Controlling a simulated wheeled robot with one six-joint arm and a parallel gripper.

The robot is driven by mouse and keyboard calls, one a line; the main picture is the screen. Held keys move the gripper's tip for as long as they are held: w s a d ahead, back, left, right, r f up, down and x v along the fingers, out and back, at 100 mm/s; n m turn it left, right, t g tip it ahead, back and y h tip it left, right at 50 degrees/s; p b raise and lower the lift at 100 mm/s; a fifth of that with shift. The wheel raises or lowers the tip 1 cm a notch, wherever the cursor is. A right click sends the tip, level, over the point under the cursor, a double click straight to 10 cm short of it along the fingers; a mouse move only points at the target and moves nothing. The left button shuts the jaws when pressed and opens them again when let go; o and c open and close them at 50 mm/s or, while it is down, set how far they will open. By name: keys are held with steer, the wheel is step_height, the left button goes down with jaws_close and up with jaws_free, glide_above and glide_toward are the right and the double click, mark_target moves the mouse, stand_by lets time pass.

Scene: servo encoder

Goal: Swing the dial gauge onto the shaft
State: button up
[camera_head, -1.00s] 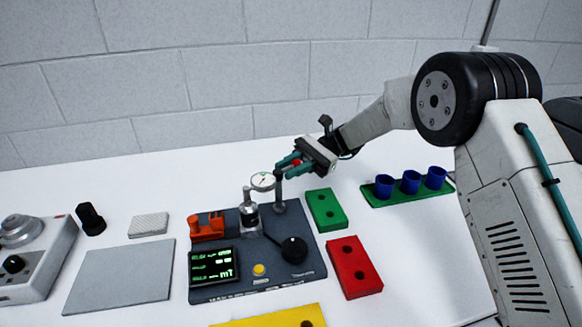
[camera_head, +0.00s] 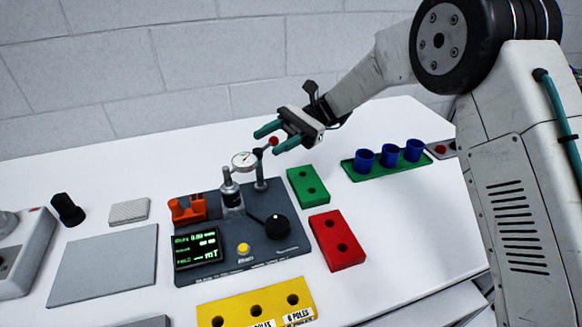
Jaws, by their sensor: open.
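The dial gauge (camera_head: 244,161) is a round white-faced dial on an arm from a dark post (camera_head: 261,180) at the back right of the dark grey test fixture (camera_head: 290,241). A small red knob (camera_head: 274,142) shows at the post's top. The silver shaft (camera_head: 228,181) stands upright left of the post, and the dial appears just above and beside it. I cannot tell whether the gauge touches the shaft. My gripper (camera_head: 266,138) has teal fingers, is open and empty, and is beside the red knob; contact is unclear.
The fixture carries an orange clamp (camera_head: 187,209), a green-lit display (camera_head: 196,250), a yellow button (camera_head: 243,249) and a black knob (camera_head: 277,226). Green (camera_head: 308,187), red (camera_head: 337,240) and yellow (camera_head: 257,303) blocks lie around it. Blue cups (camera_head: 389,155) stand in a green tray at right.

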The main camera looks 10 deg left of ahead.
steer(key=s+d+r, duration=0.1)
steer(key=s+d, duration=0.5)
steer(key=s, duration=0.5)
